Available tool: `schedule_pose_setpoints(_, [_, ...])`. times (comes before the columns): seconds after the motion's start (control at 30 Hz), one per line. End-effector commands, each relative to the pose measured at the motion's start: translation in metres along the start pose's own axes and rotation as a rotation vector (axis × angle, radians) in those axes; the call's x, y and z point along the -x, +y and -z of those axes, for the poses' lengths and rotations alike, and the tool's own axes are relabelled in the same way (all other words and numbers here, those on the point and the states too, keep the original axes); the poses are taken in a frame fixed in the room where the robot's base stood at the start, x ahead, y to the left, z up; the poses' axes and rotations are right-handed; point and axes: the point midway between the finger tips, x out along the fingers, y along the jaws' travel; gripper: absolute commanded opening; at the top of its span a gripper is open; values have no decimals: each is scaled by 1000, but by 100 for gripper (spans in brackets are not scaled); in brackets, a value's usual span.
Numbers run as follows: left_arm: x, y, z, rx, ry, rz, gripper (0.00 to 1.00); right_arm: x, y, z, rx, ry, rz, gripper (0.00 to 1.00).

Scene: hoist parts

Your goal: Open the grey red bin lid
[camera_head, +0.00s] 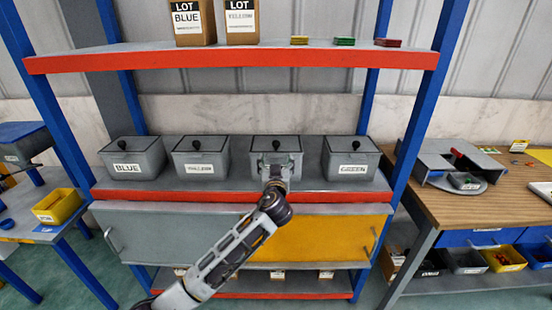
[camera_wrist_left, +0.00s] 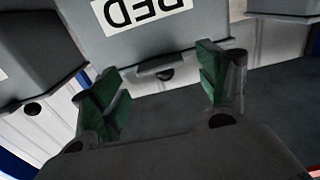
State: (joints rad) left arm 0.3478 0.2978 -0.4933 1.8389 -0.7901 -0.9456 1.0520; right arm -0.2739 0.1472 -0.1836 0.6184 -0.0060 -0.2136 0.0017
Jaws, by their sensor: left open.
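The grey bin with the RED label (camera_wrist_left: 145,12) shows upside down in the left wrist view. In the head view it is the third grey bin (camera_head: 258,172) from the left on the middle shelf, its label hidden behind my left gripper. Its lid looks closed, with a black knob (camera_head: 276,145) on top. My left gripper (camera_head: 279,160) is in front of this bin at lid height. In the left wrist view its green-padded fingers (camera_wrist_left: 158,82) are apart, with a dark rounded shape and the bin's edge between them. Contact cannot be told. My right gripper is not in view.
Closed grey bins labelled BLUE (camera_head: 135,160), yellow (camera_head: 200,160) and GREEN (camera_head: 350,160) stand along the same shelf. The upper shelf (camera_head: 230,60) hangs above them. A grey sliding door (camera_head: 150,232) and a yellow one (camera_head: 335,240) are below. A wooden table (camera_head: 500,190) is at right.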

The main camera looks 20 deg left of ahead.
Motion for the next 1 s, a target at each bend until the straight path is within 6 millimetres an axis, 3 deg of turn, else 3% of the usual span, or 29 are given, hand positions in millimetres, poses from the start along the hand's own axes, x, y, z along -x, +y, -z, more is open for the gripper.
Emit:
schedule_pose_setpoints(0.2, [-18,0,1,-1,2,0,75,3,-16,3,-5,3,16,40])
schedule_pose_setpoints(0.73, [-28,0,0,-1,0,0,75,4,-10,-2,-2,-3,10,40])
schedule_pose_setpoints(1.0, [-28,0,0,-1,0,0,42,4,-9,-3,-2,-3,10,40])
